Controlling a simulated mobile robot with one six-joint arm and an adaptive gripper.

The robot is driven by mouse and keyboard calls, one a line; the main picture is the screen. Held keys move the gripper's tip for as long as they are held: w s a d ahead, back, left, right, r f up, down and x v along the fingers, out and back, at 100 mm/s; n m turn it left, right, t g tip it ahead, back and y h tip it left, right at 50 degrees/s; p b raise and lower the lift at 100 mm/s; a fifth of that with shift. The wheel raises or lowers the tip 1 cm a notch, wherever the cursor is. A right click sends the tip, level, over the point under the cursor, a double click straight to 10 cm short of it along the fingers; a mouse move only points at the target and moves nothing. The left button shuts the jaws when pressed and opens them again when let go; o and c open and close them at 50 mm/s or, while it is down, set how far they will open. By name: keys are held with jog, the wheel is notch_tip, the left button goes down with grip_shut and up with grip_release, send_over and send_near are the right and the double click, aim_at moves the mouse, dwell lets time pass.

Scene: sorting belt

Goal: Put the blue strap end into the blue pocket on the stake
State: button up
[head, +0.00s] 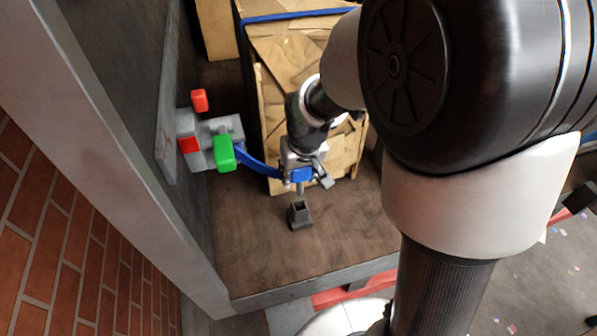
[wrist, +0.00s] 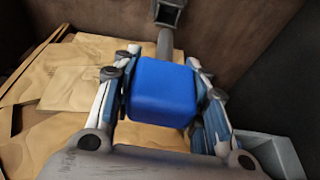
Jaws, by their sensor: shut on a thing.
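The blue strap end (head: 300,174) is a blue block with a grey pin below it. A blue strap (head: 258,163) runs from it to the left. My gripper (head: 305,178) is shut on this block, which also fills the space between the fingers in the wrist view (wrist: 162,92). The grey pin (wrist: 165,44) points toward a small dark square socket (head: 299,216) on the brown deck. The socket also shows at the top of the wrist view (wrist: 168,13). The pin is apart from the socket. I see no clearly blue pocket; the socket looks dark grey.
A grey bracket (head: 222,128) on the left wall carries a green block (head: 224,153) and red blocks (head: 199,100) (head: 188,144). A wooden crate (head: 272,110) stands behind my gripper. The deck (head: 255,245) around the socket is clear to its front edge.

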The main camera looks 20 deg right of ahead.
jog(key=shift+r+p, duration=3.25)
jog(key=shift+r, duration=1.3)
jog(key=shift+f, duration=0.15)
